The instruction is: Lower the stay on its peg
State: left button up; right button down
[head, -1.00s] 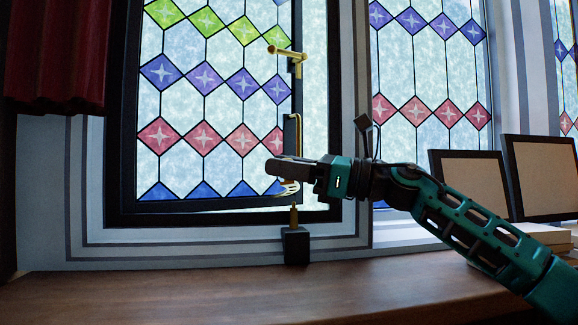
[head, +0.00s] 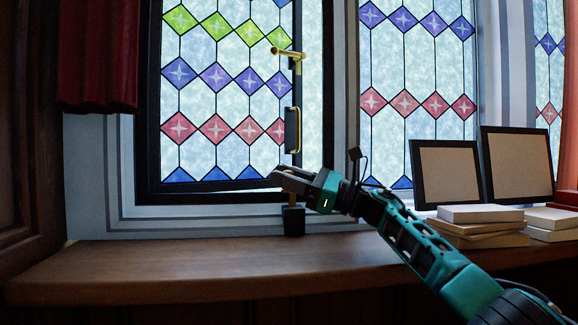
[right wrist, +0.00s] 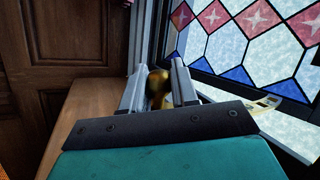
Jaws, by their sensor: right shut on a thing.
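My right gripper (head: 281,181) is low in front of the window, just above the black peg block (head: 293,221) on the sill. It is shut on the stay, which is mostly hidden behind the fingers in the head view. In the right wrist view, a rounded brass piece shows between the fingers (right wrist: 158,72), and a pale brass bar of the stay (right wrist: 264,102) with holes comes out at the right. The brass peg is mostly covered by the gripper, so I cannot tell whether the stay touches it. My left gripper is not in view.
The leaded window sash (head: 150,110) stands slightly ajar, with a brass handle (head: 287,53) on its right side. The wooden sill (head: 170,265) is clear to the left. Books (head: 480,213) and dark-framed panels (head: 446,172) stand at the right. A red curtain (head: 98,55) hangs at upper left.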

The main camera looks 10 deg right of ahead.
jog(key=shift+s+f, duration=0.1)
jog(key=shift+f, duration=0.2)
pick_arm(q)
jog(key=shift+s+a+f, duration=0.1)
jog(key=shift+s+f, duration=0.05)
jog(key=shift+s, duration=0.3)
pick_arm(e)
jog(key=shift+f, duration=0.1)
jog(key=c, duration=0.9)
grip_release()
jog(key=shift+f, duration=0.1)
jog(key=shift+c, duration=0.2)
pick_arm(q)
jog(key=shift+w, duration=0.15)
